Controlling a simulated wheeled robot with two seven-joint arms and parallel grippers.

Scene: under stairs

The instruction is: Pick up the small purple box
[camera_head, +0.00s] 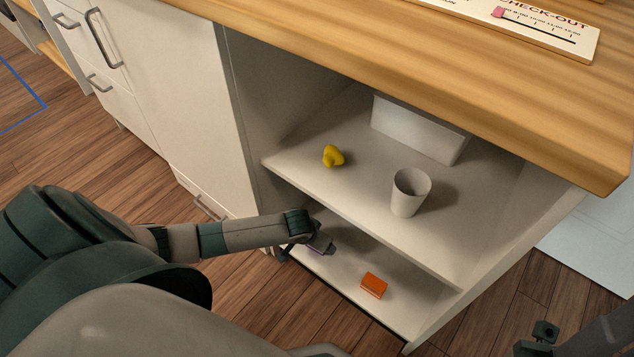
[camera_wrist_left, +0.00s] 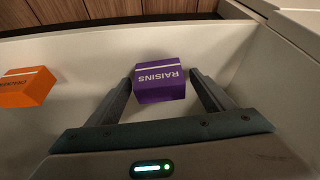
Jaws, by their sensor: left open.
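The small purple box (camera_wrist_left: 160,82), lettered "RAISINS", stands on the lower shelf in the left wrist view. My left gripper (camera_wrist_left: 163,90) is open, with one finger on each side of the box; I cannot tell whether either finger touches it. In the head view my left gripper (camera_head: 312,246) reaches into the lower shelf and hides nearly all of the purple box. Part of my right arm's end (camera_head: 540,340) shows at the lower right corner of the head view; its fingers cannot be made out clearly.
An orange box (camera_head: 374,285) lies on the lower shelf (camera_head: 410,305), and it also shows in the left wrist view (camera_wrist_left: 27,87). The upper shelf (camera_head: 310,165) above holds a yellow object (camera_head: 333,156), a white cup (camera_head: 410,192) and a white bin (camera_head: 418,130). A wooden counter (camera_head: 400,50) overhangs both shelves.

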